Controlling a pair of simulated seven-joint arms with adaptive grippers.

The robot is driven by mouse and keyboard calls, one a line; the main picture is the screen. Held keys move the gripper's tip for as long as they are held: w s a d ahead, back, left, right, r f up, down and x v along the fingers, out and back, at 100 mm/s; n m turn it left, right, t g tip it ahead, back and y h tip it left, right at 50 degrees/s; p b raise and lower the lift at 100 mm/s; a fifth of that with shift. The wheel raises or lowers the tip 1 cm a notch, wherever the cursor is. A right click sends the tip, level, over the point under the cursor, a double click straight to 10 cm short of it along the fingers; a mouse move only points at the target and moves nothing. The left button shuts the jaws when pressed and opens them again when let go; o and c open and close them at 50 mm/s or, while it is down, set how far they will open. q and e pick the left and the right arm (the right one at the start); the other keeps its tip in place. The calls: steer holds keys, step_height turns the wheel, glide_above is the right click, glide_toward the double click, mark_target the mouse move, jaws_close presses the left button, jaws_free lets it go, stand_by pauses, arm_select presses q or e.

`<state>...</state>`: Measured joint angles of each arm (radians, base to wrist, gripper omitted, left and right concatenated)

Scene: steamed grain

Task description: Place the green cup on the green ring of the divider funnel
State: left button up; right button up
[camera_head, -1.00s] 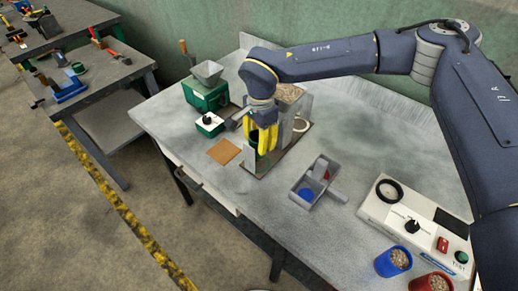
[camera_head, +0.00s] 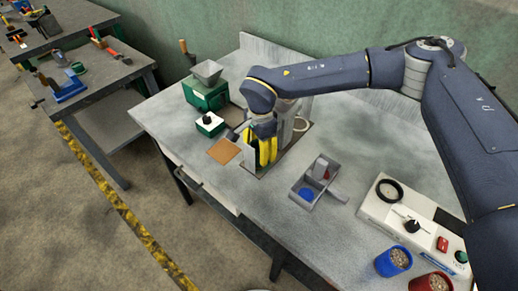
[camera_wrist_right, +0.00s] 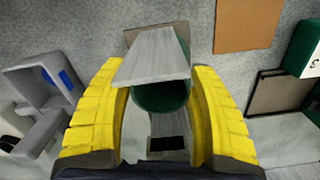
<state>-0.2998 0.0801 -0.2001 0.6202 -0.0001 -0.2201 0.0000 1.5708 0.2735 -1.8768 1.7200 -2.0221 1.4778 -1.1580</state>
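The green cup (camera_wrist_right: 160,98) shows in the right wrist view, partly covered by a sloping grey plate (camera_wrist_right: 154,58). My right gripper (camera_wrist_right: 158,70) has its yellow fingers on either side of the cup, with a visible gap at the left finger. In the head view, the right gripper (camera_head: 262,162) points down at the front of the grey divider (camera_head: 286,128), and the cup is mostly hidden by the fingers. I cannot make out the green ring of the divider funnel; my arm covers the divider's top. My left gripper is not in view.
A brown square (camera_head: 223,151) and a green-and-white knob box (camera_head: 210,122) lie left of the gripper. A green mill (camera_head: 207,92) stands behind. A grey tray (camera_head: 303,203), a white control panel (camera_head: 384,214), a blue cup (camera_head: 385,265) and a red cup (camera_head: 412,284) are to the right.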

steer(key=shift+o, duration=0.5)
steer(key=shift+r, duration=0.1)
step_height(320, 180, up, 12)
steer(key=shift+w+d, duration=0.15)
steer(key=shift+d, duration=0.05)
steer(key=shift+o, duration=0.5)
